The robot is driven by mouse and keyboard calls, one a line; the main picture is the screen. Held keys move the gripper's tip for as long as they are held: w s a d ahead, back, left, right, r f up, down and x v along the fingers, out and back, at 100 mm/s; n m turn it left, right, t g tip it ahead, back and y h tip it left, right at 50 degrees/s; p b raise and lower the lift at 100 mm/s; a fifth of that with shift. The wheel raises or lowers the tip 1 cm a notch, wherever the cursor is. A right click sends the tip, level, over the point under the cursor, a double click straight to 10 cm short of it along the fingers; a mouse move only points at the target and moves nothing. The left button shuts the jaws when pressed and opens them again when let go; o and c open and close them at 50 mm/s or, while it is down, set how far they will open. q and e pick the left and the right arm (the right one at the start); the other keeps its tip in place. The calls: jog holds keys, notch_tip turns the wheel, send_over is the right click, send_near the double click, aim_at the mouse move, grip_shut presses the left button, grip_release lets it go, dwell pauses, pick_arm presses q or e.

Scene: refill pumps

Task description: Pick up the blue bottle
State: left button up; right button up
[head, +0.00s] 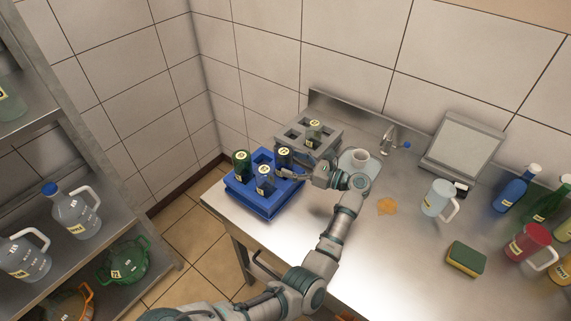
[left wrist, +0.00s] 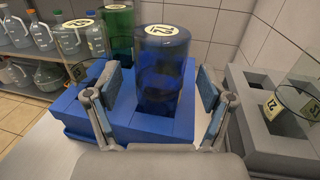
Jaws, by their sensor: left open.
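A dark blue bottle (left wrist: 163,75) with a pale round label on top stands upright in the blue crate (left wrist: 150,125). In the head view the bottle (head: 284,156) is at the crate's right side, partly behind my gripper. My left gripper (head: 299,174) is open beside it. In the left wrist view the gripper's fingers (left wrist: 158,92) stand either side of the bottle, with gaps visible. A green bottle (head: 241,163) and a clear bottle (head: 265,180) share the crate (head: 252,201). My right gripper is not in view.
A grey crate (head: 291,133) with a clear bottle (head: 314,131) stands behind.

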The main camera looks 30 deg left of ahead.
aim_at(278, 160)
pick_arm(q)
jog(key=shift+s+a+r+p, duration=0.1)
jog(key=shift+a+p, duration=0.05)
jog(key=shift+a, duration=0.4)
jog(key=shift+s+a+r+p, duration=0.1)
jog(key=shift+a+p, duration=0.05)
jog(key=shift+a, duration=0.35)
jog(key=a, duration=0.2)
jog(key=a+f, duration=0.1)
jog(key=a, duration=0.1)
jog(key=shift+a+f, duration=0.15)
jog(key=shift+a, duration=0.2)
jog(key=shift+a+f, duration=0.1)
jog(key=shift+a, duration=0.25)
jog(key=shift+c, duration=0.5)
jog(key=shift+s, duration=0.1)
jog(key=c, duration=0.4)
jog(key=shift+d+r, duration=0.25)
jog(key=shift+d, duration=0.85)
jog(key=c, duration=0.8)
jog(key=shift+d, duration=0.5)
jog(key=shift+a+f, duration=0.15)
jog(key=shift+a, duration=0.35)
jog(key=shift+c, duration=0.2)
jog(key=shift+a, duration=0.2)
jog(key=shift+c, duration=0.2)
jog(key=shift+d, duration=0.1)
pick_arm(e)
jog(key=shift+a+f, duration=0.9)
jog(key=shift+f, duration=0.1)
